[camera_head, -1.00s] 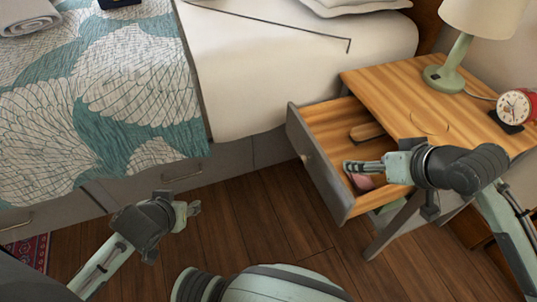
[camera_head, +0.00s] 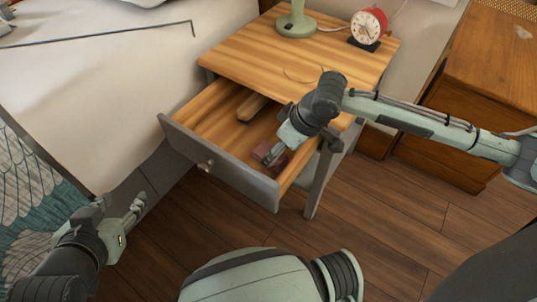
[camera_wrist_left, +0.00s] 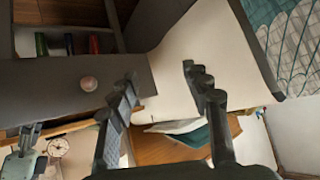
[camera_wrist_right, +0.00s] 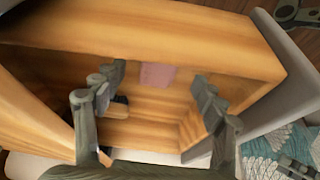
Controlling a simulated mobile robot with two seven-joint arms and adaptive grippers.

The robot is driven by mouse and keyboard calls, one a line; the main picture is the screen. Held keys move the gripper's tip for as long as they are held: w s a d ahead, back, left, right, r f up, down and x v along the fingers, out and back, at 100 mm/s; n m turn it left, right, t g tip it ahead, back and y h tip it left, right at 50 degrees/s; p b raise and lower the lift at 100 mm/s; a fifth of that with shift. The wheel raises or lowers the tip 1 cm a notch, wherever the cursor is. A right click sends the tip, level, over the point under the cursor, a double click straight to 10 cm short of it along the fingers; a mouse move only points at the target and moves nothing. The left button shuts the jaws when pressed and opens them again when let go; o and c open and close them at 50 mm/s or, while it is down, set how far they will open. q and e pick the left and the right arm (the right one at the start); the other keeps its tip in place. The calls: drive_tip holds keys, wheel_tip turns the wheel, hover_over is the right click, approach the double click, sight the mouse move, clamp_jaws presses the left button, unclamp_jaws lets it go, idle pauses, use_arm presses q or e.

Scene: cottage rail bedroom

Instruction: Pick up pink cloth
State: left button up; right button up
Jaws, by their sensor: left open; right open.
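The pink cloth (camera_head: 263,148) lies in the open drawer (camera_head: 232,171) of the wooden nightstand, toward its right side. In the head view my right gripper (camera_head: 270,156) reaches into the drawer and partly covers the cloth. In the right wrist view the small square pink cloth (camera_wrist_right: 157,75) shows between and beyond the open fingers of my right gripper (camera_wrist_right: 160,81), which hold nothing. My left gripper (camera_head: 138,204) is open and empty beside the bed, away from the drawer; its spread fingers also show in the left wrist view (camera_wrist_left: 160,77).
A brown wooden item (camera_head: 252,106) lies farther back in the drawer. A green lamp (camera_head: 296,22) and a red alarm clock (camera_head: 368,25) stand on the nightstand top (camera_head: 260,50). The bed (camera_head: 90,110) is at left. Wooden floor (camera_head: 385,220) is clear at right.

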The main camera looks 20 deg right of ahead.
sight(259, 152)
drive_tip(key=x, duration=0.3)
drive_tip(key=shift+w+a+b, duration=0.15)
drive_tip(key=shift+b, duration=0.2)
drive_tip(key=shift+w+f, duration=0.15)
drive_tip(key=shift+f, duration=0.15)
use_arm(q)
drive_tip(key=d+r, duration=0.1)
drive_tip(key=w+d+r+t+h, duration=0.1)
drive_tip(key=w+d+r+t, duration=0.1)
drive_tip(key=shift+w+d+r, duration=0.2)
drive_tip(key=shift+w+r, duration=0.05)
drive_tip(key=shift+r, duration=0.1)
use_arm(e)
drive_tip(key=c, duration=1.1)
